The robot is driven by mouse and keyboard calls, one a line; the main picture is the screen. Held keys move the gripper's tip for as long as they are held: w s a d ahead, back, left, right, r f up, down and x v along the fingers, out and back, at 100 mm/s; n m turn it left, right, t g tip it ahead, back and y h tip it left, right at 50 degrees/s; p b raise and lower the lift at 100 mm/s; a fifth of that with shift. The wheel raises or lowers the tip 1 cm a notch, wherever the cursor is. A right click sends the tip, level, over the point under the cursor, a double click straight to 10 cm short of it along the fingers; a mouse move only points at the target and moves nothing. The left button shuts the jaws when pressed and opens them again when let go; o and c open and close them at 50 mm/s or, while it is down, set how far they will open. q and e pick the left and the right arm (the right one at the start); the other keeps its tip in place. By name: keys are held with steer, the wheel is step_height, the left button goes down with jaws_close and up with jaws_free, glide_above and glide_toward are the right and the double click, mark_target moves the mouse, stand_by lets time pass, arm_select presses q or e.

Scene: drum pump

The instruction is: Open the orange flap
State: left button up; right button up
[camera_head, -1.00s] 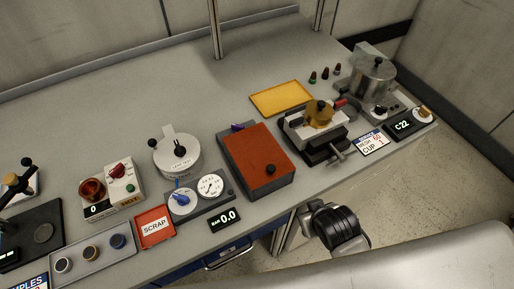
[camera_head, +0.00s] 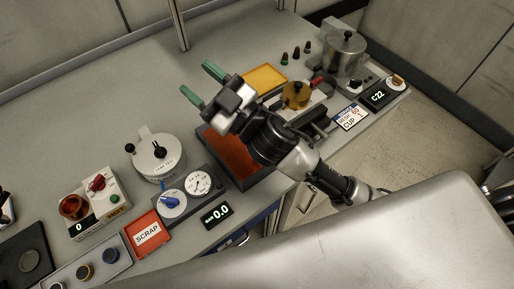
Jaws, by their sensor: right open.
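The orange flap (camera_head: 227,153) is the lid of a dark box at the middle of the bench. It looks closed, though my right arm covers its right part and its black knob is hidden. My right gripper (camera_head: 200,84) is open and empty, with green fingertips pointing to the upper left. It appears above the bench behind the flap and does not appear to touch it. My left gripper is not in view.
Left of the flap stand a white round device (camera_head: 158,157), a gauge panel (camera_head: 199,184) and a red scrap tray (camera_head: 148,233). A yellow tray (camera_head: 261,78), a clamp device with a brass part (camera_head: 296,96) and a metal pot (camera_head: 343,55) stand to the right.

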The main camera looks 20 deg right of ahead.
steer(key=s+a+r+n+g+y, duration=0.35)
steer(key=a+n+g+y, duration=0.35)
steer(key=n+g, duration=0.4)
steer(key=s+f+n+g+h, duration=0.45)
steer(key=f+n+g, duration=0.25)
steer(key=n+g, duration=0.3)
steer(key=w+d+f+m+h, duration=0.1)
steer(key=w+d+f+h, duration=0.2)
steer(key=d+h, duration=0.5)
steer(key=w+d+f+m+h, duration=0.1)
steer(key=w+d+f+h, duration=0.25)
steer(key=d+h, duration=0.5)
steer(key=s+f+p, duration=0.1)
steer(key=f, duration=0.2)
steer(key=s+f+y+p, duration=0.1)
steer(key=f, duration=0.2)
steer(key=s+f+y, duration=0.1)
steer(key=f, duration=0.2)
steer(key=shift+s+a+f+g+p, duration=0.2)
steer(key=shift+a+f+g+p, duration=0.1)
steer(key=shift+f+p, duration=0.1)
steer(key=shift+c, duration=0.4)
steer(key=shift+r, duration=0.1)
jaws_close()
